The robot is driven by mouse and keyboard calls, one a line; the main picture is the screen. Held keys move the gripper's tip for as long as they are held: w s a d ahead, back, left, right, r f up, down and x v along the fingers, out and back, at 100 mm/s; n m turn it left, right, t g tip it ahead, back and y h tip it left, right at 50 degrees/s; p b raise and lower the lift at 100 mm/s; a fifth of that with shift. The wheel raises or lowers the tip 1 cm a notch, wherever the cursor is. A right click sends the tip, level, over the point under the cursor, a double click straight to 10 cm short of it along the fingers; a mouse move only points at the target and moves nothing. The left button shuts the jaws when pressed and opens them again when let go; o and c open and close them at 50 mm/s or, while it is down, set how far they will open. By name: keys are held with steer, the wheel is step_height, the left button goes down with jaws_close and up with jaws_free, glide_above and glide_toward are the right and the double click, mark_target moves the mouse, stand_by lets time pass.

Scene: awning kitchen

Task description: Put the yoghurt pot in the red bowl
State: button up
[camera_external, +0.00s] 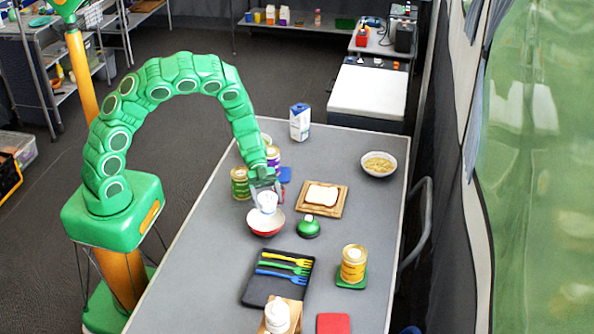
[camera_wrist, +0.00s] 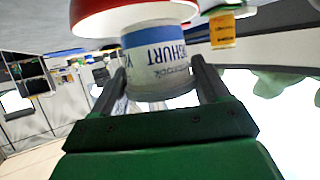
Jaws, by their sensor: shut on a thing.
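The yoghurt pot (camera_external: 267,201) is white with a blue band, and its lettering shows upside down in the wrist view (camera_wrist: 158,58). My gripper (camera_external: 266,190) is shut on the pot, with one dark finger on each side of it in the wrist view (camera_wrist: 160,78). The red bowl (camera_external: 266,229), white inside, stands on the grey table directly below the pot. In the wrist view the bowl (camera_wrist: 115,14) fills the top edge, close to the pot's base. The pot's lower end overlaps the bowl's opening; I cannot tell whether they touch.
A green round object (camera_external: 308,228) sits close right of the bowl. A board with bread (camera_external: 322,196) lies behind it. A black tray with forks (camera_external: 262,288) lies in front. The table's right side has free room.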

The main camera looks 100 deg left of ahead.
steer(key=shift+f, duration=0.6)
stand_by(0.3)
steer(key=o, duration=1.1)
steer(key=shift+r, duration=0.15)
steer(key=shift+r, duration=0.25)
steer(key=shift+s+a+r, duration=0.1)
steer(key=shift+a+r, duration=0.05)
steer(key=shift+r, duration=0.15)
steer(key=v, duration=1.1)
steer(key=shift+s+a+r, duration=0.1)
steer(key=shift+s+a, duration=0.05)
steer(key=shift+a, duration=0.05)
